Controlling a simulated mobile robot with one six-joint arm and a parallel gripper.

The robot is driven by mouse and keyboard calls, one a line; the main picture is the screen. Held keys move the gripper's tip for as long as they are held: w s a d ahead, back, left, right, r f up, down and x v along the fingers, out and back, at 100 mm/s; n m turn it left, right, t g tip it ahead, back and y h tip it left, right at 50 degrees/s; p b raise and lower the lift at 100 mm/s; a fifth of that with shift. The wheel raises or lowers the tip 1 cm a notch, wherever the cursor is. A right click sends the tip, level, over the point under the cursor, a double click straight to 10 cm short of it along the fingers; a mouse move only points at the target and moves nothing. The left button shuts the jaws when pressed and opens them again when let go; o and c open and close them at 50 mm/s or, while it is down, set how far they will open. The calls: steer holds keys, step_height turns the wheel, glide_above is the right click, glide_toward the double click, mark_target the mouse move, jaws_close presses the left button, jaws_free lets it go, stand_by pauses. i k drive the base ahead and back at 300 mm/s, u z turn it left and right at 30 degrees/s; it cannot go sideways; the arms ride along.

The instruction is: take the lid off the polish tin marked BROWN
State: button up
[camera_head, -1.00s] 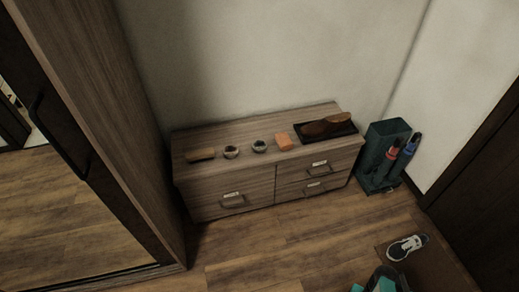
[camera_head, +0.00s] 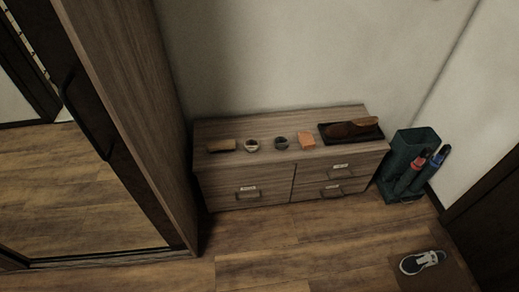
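Two small round tins stand side by side on top of the low wooden cabinet (camera_head: 235,175). The left tin (camera_head: 252,145) looks pale on top with a darker side. The right tin (camera_head: 281,143) looks darker and greyish. Both are too small to read, so I cannot tell which is marked BROWN or how their lids sit. My gripper is not in view.
A brown brush (camera_head: 222,145) lies left of the tins and an orange block (camera_head: 307,141) right of them. A dark tray (camera_head: 327,138) holds a brown shoe. A green umbrella stand (camera_head: 398,160) is at right, a sneaker (camera_head: 423,262) on the floor. The floor before the cabinet is clear.

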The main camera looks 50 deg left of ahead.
mark_target(251, 144)
steer(key=z, duration=0.1)
steer(key=k, duration=0.35)
steer(key=u, duration=3.65)
steer(key=i, duration=0.5)
steer(key=z, duration=0.4)
